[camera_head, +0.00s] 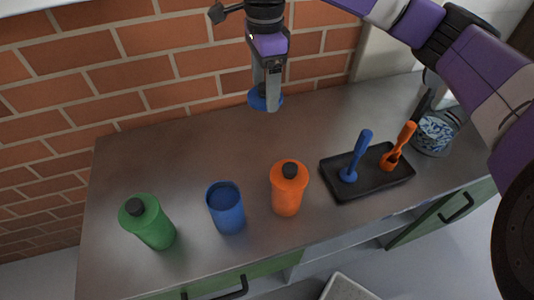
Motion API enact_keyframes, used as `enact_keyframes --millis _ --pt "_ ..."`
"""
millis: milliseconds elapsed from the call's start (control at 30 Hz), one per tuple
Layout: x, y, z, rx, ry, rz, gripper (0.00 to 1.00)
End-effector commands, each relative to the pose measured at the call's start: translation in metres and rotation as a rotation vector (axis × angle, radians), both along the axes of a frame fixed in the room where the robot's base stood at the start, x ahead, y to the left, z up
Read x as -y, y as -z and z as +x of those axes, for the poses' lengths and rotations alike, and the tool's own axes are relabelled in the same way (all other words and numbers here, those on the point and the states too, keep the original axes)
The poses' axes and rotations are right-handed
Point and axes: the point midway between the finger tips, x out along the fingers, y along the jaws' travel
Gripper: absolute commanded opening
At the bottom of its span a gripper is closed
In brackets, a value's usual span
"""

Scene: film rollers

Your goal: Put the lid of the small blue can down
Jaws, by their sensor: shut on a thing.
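My gripper (268,103) is at the top middle, near the brick wall, pointing down. It is shut on the blue lid (256,99), a small round disc partly hidden behind the fingers. The lid appears to be held above the back of the counter; the exact gap to the counter cannot be told. The small blue can (227,211) stands upright and open at the front middle of the counter, between the green and orange bottles, apart from the gripper.
A green bottle (150,224) with a black cap stands left, and an orange bottle (288,191) right of the can. A black tray (341,190) holds a blue tool (358,155) and an orange tool (401,147). A clear container (436,133) stands far right. The counter's back left (180,150) is clear.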

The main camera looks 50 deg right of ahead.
Motion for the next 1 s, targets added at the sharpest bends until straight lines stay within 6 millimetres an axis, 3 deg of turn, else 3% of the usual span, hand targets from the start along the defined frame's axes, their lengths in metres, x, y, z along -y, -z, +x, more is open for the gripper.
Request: enact_keyframes --millis 167,500,700,1000 --pt "0.005 0.021 -0.003 -0.001 0.017 0.003 0.37" --pt "0.004 0.103 -0.003 -0.003 0.017 0.005 0.37" --pt "0.004 0.143 -0.003 -0.002 0.014 0.003 0.37" --pt "0.004 0.165 -0.003 0.000 0.014 0.001 0.37"
